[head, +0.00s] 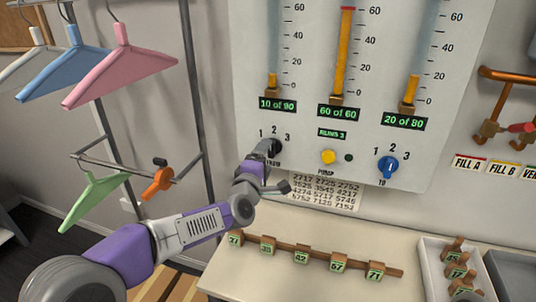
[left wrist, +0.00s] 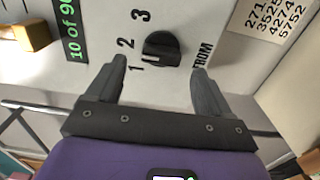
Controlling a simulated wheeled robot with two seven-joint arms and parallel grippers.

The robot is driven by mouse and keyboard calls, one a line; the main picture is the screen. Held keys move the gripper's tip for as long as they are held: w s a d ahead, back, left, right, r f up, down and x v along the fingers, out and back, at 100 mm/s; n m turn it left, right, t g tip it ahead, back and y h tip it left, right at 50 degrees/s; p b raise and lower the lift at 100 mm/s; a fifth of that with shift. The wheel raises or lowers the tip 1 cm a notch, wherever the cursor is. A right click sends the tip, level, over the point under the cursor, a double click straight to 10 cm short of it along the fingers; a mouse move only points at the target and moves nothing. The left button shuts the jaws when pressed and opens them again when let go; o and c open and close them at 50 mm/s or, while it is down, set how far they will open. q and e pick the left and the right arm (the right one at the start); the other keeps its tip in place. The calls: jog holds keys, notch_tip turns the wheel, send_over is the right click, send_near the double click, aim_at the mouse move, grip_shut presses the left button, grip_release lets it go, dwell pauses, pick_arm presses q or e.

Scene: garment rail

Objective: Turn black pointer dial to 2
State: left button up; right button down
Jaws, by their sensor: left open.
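The black pointer dial (head: 275,147) is on the pale panel, below the numbers 1, 2 and 3, and my gripper partly covers it in the head view. In the left wrist view the black dial (left wrist: 162,47) shows clearly, with a pale mark on the side towards the 1. The label FROM is beside it. My left gripper (head: 263,153) is at the dial. In the left wrist view its fingers (left wrist: 158,70) are open, one on each side and just short of the knob, with a visible gap. My right gripper is out of view.
A yellow button (head: 328,157) and a blue dial (head: 388,167) are to the right on the panel (head: 300,130). A rail with numbered tags (head: 301,255) lies on the counter below. Hangers (head: 120,70) hang at the left, and an orange clip (head: 158,183) is below them.

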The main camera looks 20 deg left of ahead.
pick_arm(q)
jog(key=s, duration=0.3)
jog(key=shift+s+a, duration=0.1)
jog(key=shift+s, duration=0.05)
jog(key=shift+r, duration=0.1)
